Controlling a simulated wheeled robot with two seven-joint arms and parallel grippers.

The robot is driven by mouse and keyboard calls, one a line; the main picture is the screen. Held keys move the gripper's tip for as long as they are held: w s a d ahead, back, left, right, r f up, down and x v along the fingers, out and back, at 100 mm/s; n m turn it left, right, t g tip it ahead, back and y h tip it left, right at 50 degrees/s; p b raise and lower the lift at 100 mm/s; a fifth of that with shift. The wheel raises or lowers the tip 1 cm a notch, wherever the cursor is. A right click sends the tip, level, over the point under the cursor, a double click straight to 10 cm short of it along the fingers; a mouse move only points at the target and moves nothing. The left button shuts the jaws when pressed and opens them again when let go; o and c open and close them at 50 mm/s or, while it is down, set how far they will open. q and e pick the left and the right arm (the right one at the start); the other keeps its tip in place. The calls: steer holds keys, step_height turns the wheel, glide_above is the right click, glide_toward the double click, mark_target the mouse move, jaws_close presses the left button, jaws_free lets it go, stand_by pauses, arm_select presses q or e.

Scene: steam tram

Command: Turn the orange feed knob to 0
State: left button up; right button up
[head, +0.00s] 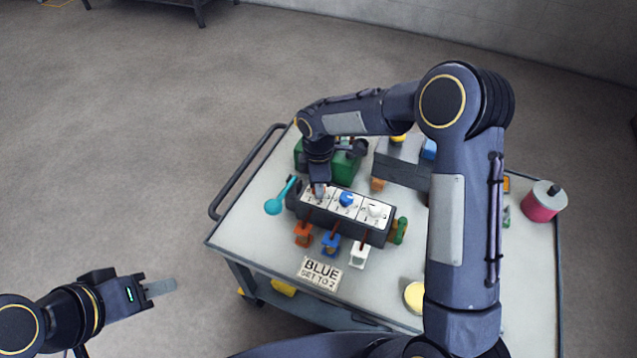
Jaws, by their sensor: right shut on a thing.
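A dark feed box (345,222) stands on the cart with three white dial plates on top. The blue knob (347,198) is on the middle plate and the white knob (376,209) on the right one. My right gripper (319,188) points down over the left plate and is shut on the orange knob, which its fingers mostly hide. I cannot read where that knob points. My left gripper (160,288) is out over the floor at the lower left, away from the cart.
Orange (303,234), blue (330,244) and white (358,254) parts stand before the box. A sign (320,272) reads "BLUE SET TO 2". A teal spoon-like tool (278,200) lies left, a dark grey block (402,165) stands behind, and a pink spool (543,203) is far right.

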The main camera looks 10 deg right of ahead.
steer(key=m, duration=0.3)
steer(key=shift+m, duration=0.3)
steer(key=m, duration=0.3)
steer(key=shift+m, duration=0.3)
steer(key=m, duration=0.6)
steer(key=shift+r, duration=0.1)
steer(key=m, duration=0.5)
steer(key=m+p, duration=0.1)
steer(key=m, duration=0.4)
steer(key=o, duration=1)
